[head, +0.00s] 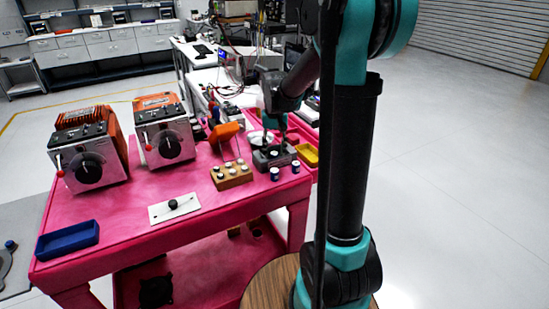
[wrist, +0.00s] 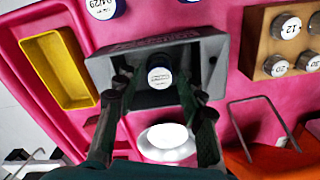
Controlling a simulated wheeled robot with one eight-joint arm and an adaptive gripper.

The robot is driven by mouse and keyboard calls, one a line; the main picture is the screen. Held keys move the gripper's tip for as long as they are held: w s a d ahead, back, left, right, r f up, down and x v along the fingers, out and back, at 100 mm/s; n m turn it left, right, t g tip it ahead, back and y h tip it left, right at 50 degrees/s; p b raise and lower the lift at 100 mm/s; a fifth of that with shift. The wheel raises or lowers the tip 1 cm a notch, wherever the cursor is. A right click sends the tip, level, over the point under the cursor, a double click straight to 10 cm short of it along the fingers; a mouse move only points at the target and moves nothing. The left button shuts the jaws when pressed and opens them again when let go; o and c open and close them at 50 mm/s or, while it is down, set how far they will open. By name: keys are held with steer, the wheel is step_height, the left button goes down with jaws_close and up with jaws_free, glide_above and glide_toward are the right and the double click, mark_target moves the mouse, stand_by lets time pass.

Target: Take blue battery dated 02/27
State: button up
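My gripper (wrist: 152,82) is open in the wrist view, its dark fingers apart on either side of a dark blue battery (wrist: 160,77). That battery stands in a grey holder (wrist: 205,62). Its round white label has print too small to read surely. I see no finger touching it. Another blue battery (wrist: 103,8), labelled about 04/29, stands on the pink table beyond the holder. In the head view, my gripper (head: 284,143) is low over the grey holder (head: 262,161). Two blue batteries (head: 274,174) (head: 295,167) stand in front of it.
A wooden block (head: 231,176) with several silver-topped cylinders is left of the holder, and a yellow bin (head: 308,155) is right. A white round object (wrist: 168,136) lies near the holder. Two control boxes, a blue tray (head: 67,240) and a white plate stand farther left.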

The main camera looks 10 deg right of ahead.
mark_target(275, 153)
steer(key=c, duration=0.8)
steer(key=shift+r, duration=2.25)
